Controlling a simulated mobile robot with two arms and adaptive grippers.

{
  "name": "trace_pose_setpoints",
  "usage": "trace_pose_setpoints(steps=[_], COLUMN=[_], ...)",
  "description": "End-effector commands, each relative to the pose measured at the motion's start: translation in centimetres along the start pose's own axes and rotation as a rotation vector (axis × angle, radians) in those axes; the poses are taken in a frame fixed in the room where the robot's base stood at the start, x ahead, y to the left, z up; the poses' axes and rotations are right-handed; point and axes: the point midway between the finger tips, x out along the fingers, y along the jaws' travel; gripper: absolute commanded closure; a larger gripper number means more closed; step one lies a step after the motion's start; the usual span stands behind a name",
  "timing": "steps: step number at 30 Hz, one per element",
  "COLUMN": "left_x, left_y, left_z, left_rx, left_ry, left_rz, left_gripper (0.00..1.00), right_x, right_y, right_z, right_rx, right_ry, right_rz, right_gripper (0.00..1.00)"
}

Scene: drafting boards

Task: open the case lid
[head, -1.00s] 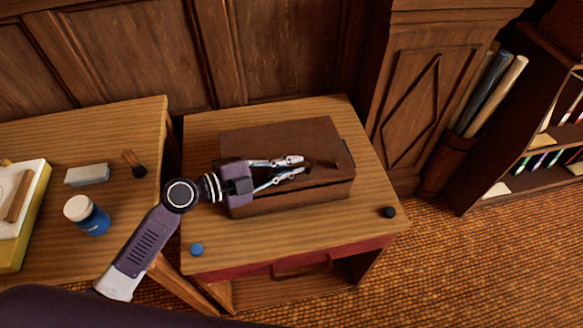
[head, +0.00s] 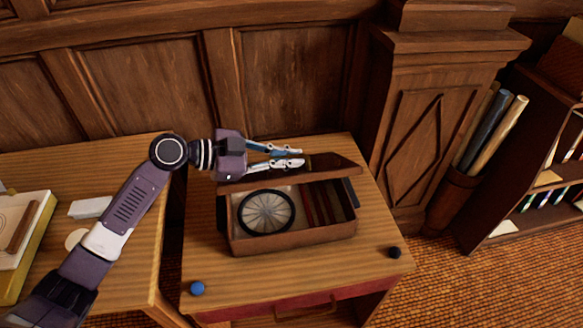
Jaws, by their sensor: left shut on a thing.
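The brown case (head: 290,243) stands on the small wooden table, and its front wall and inside now show. A dark spoked wheel-like disc (head: 265,212) lies in its left part, and narrow reddish-brown strips lie in its right part. The case lid (head: 335,166) is raised and tilted above the case, hinged toward the back. My left gripper (head: 303,157) is at the lid, its fingers shut on the lid near its raised edge; the exact contact is hard to see. My right gripper is not in view.
A blue knob-like ball (head: 197,288) and a black one (head: 394,252) sit at the table's front corners. The left desk holds a white block (head: 90,208) and a yellow-edged board (head: 38,245). A panelled wall stands behind, and a bin of rolls (head: 452,200) at right.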

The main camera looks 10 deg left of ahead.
Motion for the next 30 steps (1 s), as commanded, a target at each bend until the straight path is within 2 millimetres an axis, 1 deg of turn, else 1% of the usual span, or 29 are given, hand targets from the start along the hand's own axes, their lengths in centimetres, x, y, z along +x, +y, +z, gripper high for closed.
trace_pose_setpoints(steps=[3, 15, 16, 17, 18, 26, 29, 30], left_x=[0.0, -0.1, -0.1, -0.1, -0.1, -0.1, -0.8, -1.3], left_y=[-0.4, -0.5, -0.5, -0.5, -0.5, -0.5, -0.5, -0.5], left_z=[-0.1, -0.1, -0.1, -0.1, -0.1, -0.1, 0.0, 0.0], left_rx=[-0.014, -0.019, -0.018, -0.018, -0.018, -0.018, -0.018, -0.018], left_ry=[0.002, 0.002, 0.002, 0.002, 0.002, 0.001, -0.001, -0.002], left_rz=[0.004, 0.005, 0.005, 0.005, 0.005, 0.005, 0.004, 0.004], left_gripper=[1.0, 1.0, 0.89, 0.85, 0.84, 0.84, 0.84, 0.84], right_x=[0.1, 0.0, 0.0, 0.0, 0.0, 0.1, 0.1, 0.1], right_y=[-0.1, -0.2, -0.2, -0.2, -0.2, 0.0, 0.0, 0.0], right_z=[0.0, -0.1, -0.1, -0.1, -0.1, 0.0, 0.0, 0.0], right_rx=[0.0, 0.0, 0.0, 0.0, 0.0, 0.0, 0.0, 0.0], right_ry=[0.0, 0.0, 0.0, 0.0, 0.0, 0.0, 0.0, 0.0], right_rz=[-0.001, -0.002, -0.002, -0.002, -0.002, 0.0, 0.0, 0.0], right_gripper=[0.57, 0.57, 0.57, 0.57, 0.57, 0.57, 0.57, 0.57])
